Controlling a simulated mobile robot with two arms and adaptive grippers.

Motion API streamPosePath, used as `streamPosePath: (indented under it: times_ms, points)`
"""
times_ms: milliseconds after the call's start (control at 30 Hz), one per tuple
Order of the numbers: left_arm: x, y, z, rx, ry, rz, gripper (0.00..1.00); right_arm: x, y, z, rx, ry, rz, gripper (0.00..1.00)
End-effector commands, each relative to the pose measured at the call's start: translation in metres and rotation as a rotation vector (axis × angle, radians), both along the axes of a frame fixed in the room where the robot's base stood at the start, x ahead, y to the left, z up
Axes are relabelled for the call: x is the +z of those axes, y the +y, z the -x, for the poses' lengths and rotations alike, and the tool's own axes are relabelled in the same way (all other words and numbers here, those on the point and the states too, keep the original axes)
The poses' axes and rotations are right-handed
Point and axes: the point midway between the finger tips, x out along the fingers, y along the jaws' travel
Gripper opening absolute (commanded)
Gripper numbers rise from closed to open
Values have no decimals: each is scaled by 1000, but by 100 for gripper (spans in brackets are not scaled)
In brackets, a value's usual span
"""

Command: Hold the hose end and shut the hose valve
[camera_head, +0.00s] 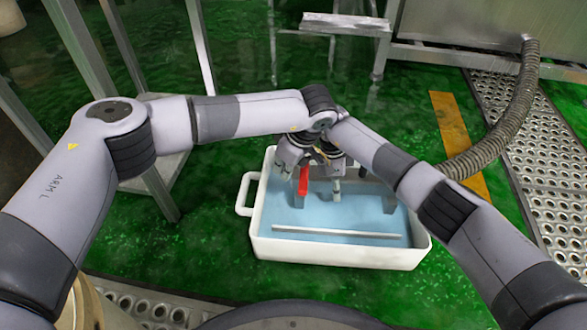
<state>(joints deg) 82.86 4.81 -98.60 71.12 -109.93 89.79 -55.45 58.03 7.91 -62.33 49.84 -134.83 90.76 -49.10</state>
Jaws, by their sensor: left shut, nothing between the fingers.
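A ribbed grey hose (515,105) runs from the steel machine at the upper right down to the left and passes behind my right arm. Its end is hidden behind my arms. A small red piece (303,182), perhaps the valve handle, shows over the white tub (340,250). My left gripper (298,190) points down over the tub beside the red piece and is shut, with nothing in it. My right gripper (336,190) is close to its right, partly covered by the wrists; I cannot tell whether it is open or holds the hose end.
The tub has a pale blue inside, a light bar (335,232) near its front wall and a handle at the left. Metal frame legs stand at the left. A perforated metal walkway (550,165) lies at the right. Green floor is clear around the tub.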

Motion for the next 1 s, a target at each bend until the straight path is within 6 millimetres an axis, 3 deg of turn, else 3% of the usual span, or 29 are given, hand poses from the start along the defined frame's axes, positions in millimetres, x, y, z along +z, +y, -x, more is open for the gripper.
streamPosePath:
  times_ms: [67, 100, 300, 500, 900, 933, 1000]
  points:
    - [1, 20, 0, -2, 3, -3, 0, -4, 2, 3, 1, 9, -7, 0]
    - [14, 9, 0, -8, -2, 1, 0, -4, 1, 3, -1, 9, -8, 0]
    - [57, -6, 3, -7, 1, -2, 0, -4, 1, 3, -3, 9, -9, 0]
    - [85, -16, 5, -7, 5, -2, 0, -4, 1, 2, -5, 9, -9, 0]
    - [94, -19, 6, -7, 6, -3, 0, -4, 0, 2, -7, 7, -10, 0]
    - [94, -19, 6, -7, 6, -3, 0, -4, 0, 2, -7, 7, -10, 46]
    - [94, -19, 6, -7, 6, -3, 0, -3, 0, 2, -7, 7, -10, 51]
